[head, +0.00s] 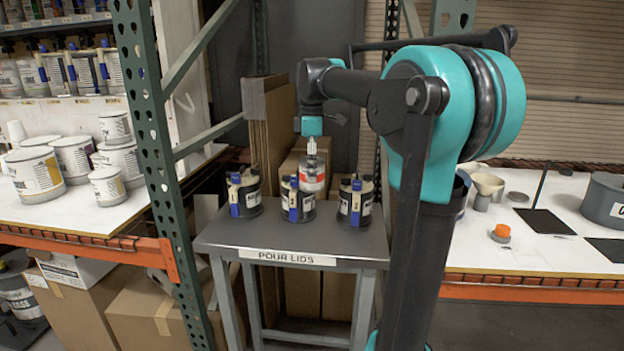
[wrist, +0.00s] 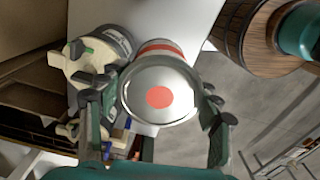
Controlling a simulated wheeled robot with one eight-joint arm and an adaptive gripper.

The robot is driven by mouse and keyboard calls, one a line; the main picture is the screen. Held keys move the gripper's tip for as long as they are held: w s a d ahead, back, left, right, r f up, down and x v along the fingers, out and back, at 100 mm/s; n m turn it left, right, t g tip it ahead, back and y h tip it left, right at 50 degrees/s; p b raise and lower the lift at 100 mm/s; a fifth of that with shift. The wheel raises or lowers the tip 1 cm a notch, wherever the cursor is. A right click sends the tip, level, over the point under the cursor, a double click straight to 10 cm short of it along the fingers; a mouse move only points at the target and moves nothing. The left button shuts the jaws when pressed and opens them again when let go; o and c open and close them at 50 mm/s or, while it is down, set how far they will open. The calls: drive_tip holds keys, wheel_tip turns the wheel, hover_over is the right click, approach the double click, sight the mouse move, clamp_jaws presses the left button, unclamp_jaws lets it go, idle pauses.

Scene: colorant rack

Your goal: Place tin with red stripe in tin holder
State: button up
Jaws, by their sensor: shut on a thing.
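The tin with the red stripe (head: 313,176) is held by my gripper (head: 312,148) above the small grey stand, close to the middle and right pour-lid cans. In the wrist view, the tin's silver lid with a red dot (wrist: 160,97) lies between the two fingers of my gripper (wrist: 160,112), which is shut on it. Part of the red band shows behind the lid. I cannot make out for sure which thing is the tin holder.
The stand (head: 218,236), labelled POUR LIDS, bears three dark cans with pour lids (head: 244,197). A green upright (head: 150,130) stands left of it. White shelves with tins (head: 36,178) are at left. At right, a white table (head: 515,245) has dark pads and a grey container (head: 606,200).

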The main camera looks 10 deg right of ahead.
drive_tip(key=shift+r, duration=2.1)
drive_tip(key=shift+r, duration=0.1)
